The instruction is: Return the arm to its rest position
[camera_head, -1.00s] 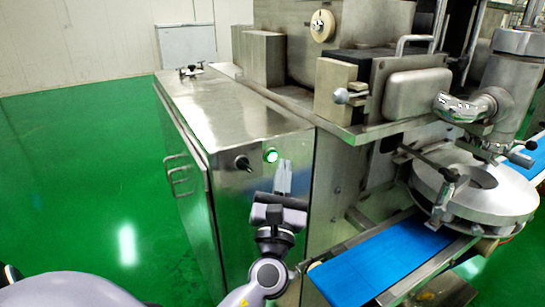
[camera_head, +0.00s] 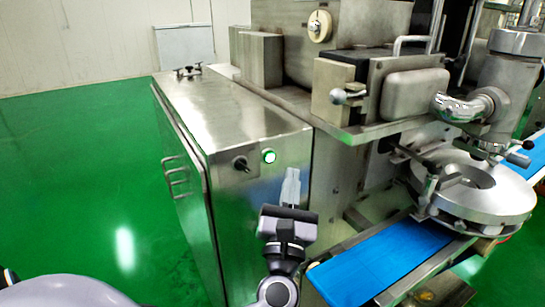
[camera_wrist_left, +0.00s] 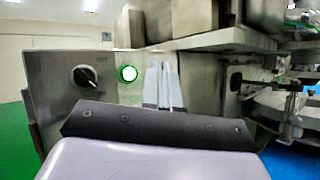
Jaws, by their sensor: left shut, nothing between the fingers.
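My left gripper (camera_head: 291,186) is in front of the machine's steel cabinet, below and to the right of the lit green button (camera_head: 269,156). Its fingers point up and are shut with nothing between them. In the left wrist view the shut fingers (camera_wrist_left: 162,86) stand just right of the green button (camera_wrist_left: 129,73). A gap to the panel cannot be judged exactly. My left forearm shows at the bottom of the head view. My right gripper is not in view.
A black rotary knob (camera_head: 241,164) sits left of the button. The steel cabinet (camera_head: 215,110) stands behind the gripper. A blue conveyor belt (camera_head: 375,265) and a round metal turntable (camera_head: 480,195) are to the right. Open green floor (camera_head: 80,190) lies to the left.

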